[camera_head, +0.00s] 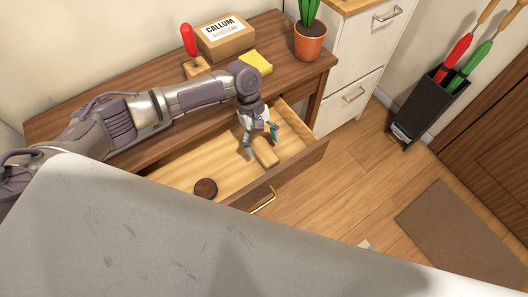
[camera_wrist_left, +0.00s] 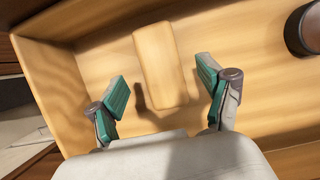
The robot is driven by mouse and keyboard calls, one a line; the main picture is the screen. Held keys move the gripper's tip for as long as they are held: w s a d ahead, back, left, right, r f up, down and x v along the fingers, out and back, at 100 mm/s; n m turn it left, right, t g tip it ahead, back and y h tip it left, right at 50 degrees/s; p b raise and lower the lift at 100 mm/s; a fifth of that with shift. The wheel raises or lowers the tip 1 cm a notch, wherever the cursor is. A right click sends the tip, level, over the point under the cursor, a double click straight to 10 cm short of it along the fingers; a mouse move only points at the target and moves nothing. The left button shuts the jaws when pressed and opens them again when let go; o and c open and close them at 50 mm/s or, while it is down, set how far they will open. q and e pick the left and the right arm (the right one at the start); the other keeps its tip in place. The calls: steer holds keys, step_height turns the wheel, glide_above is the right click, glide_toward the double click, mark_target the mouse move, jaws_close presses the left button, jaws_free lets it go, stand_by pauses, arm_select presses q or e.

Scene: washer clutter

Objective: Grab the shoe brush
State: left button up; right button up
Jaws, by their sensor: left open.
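The shoe brush seems to be the light wooden block (camera_head: 265,153) lying in the open drawer (camera_head: 315,154); its bristles cannot be seen. In the left wrist view the block (camera_wrist_left: 160,62) lies on the drawer floor, just ahead of and between the fingers. My left gripper (camera_head: 260,139) reaches down into the drawer over the near end of the block. In the left wrist view my left gripper (camera_wrist_left: 163,92) is open, with one teal-padded finger on each side and nothing held. My right gripper is not in view.
A dark round tin (camera_head: 205,189) lies in the same drawer, with bare floor between. The drawer walls enclose the gripper. On the desk stand a cardboard box (camera_head: 226,36), a yellow sponge-like block (camera_head: 256,62), a red-handled tool (camera_head: 189,40) and a potted plant (camera_head: 310,42).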

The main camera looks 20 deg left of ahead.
mark_target(264, 150)
arm_select(q)
steer(key=shift+x, duration=1.85)
steer(key=shift+a, duration=0.1)
steer(key=shift+w+f+p, duration=0.1)
steer(key=shift+f+p, duration=0.2)
steer(key=c, duration=1.3)
